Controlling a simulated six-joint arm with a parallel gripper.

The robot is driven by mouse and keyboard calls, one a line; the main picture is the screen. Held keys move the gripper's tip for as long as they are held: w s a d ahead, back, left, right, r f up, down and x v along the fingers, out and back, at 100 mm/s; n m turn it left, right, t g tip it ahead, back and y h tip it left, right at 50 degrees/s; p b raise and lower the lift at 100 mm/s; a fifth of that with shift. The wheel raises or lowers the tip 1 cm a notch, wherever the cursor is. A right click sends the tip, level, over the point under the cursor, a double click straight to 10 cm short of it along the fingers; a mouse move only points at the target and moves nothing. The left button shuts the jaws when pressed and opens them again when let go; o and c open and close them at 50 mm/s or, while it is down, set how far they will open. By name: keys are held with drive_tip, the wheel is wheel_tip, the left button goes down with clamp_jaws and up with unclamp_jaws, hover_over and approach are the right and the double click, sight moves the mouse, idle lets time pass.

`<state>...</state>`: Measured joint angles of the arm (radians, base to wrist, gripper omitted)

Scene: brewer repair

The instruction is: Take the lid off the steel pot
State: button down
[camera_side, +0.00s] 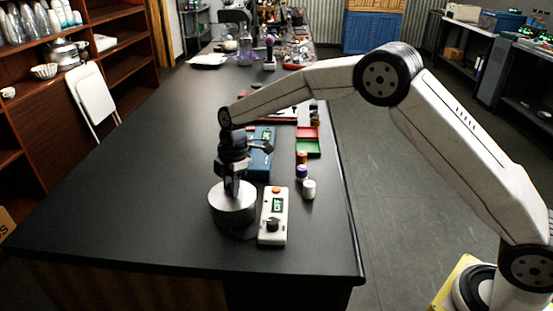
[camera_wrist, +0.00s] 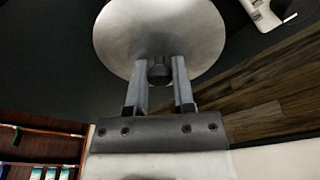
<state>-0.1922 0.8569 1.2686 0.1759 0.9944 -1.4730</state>
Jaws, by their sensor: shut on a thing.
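The steel pot (camera_side: 233,213) stands on the black bench near its front end, and its round lid is on top. In the wrist view the round steel lid (camera_wrist: 130,38) fills the upper middle, with a small dark knob (camera_wrist: 159,72) at its near part. My gripper (camera_side: 233,190) points straight down over the pot. In the wrist view its two fingers (camera_wrist: 160,80) stand on either side of the knob and are shut on it. Whether the lid is lifted off the rim cannot be told. The pot's body is hidden under the lid in the wrist view.
A white device with a green display and black dial (camera_side: 273,216) lies close to the pot's right. Small orange, purple and white containers (camera_side: 302,172) stand behind it. A blue device (camera_side: 261,158) and red and green trays (camera_side: 308,142) lie farther back. The bench left is clear.

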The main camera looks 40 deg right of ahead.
sight(229, 185)
drive_tip(key=shift+r, duration=0.2)
drive_tip(key=shift+r, duration=0.5)
wheel_tip(229, 185, up, 2)
drive_tip(key=shift+r, duration=0.1)
drive_tip(key=s+d+r, duration=0.2)
drive_tip(key=s+r, duration=0.7)
drive_tip(key=s, duration=0.4)
drive_tip(key=shift+s+d+r, duration=0.25)
drive_tip(key=shift+s+d, duration=0.1)
drive_tip(key=shift+s, duration=0.05)
